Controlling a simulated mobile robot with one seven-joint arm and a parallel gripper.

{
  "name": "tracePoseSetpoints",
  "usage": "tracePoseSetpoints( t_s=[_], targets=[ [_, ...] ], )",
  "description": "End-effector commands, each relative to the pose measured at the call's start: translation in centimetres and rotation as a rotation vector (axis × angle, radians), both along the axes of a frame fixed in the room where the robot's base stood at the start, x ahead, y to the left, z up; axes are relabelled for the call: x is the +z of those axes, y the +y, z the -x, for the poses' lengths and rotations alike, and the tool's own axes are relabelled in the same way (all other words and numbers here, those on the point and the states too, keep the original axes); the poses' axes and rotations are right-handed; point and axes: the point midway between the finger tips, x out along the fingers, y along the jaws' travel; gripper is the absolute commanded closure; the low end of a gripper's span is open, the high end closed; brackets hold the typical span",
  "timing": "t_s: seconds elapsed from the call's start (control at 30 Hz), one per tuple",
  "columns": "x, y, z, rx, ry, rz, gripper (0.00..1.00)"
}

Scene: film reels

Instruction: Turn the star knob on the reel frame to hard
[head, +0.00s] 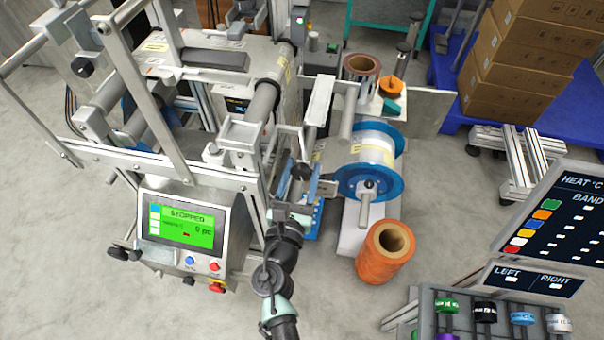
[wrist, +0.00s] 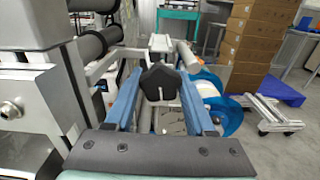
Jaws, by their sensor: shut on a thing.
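The star knob (wrist: 160,82) is black and lobed, in the middle of the wrist view, between the two blue fingers of my gripper (wrist: 164,92). My gripper is shut on the knob. In the head view, my gripper (head: 302,184) is at the reel frame, and the knob (head: 301,172) shows small and dark there, partly hidden. The reel frame carries a clear film reel with blue flanges (head: 386,182) just to the right of my gripper. No soft or hard marking can be read, so I cannot tell the knob's setting.
A machine panel with a green screen (head: 185,225) reading STOPPED is at left. An orange roll (head: 385,252) stands on the floor in front of the reel. A rack of coloured rolls (head: 480,312) is at lower right. Cardboard boxes (head: 525,60) stand at the back right.

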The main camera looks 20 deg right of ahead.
Motion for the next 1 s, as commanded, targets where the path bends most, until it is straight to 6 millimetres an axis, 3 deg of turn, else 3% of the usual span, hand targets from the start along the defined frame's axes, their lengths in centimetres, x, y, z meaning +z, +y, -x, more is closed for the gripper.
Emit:
tracePoseSetpoints(
  t_s=[0.17,0.47,0.5,0.6,0.63,1.0],
  targets=[
    [-0.19,0.10,-0.06,0.002,-0.097,-0.141,1.00],
    [-0.02,0.06,-0.03,0.001,-0.104,-0.153,1.00],
    [-0.02,0.06,-0.03,0.001,-0.103,-0.152,0.38],
    [-0.02,0.06,-0.03,0.001,-0.103,-0.152,0.20],
    [-0.02,0.06,-0.03,0.001,-0.103,-0.152,0.15],
    [-0.06,0.33,0.36,0.001,-0.101,-0.151,0.15]
  ],
)
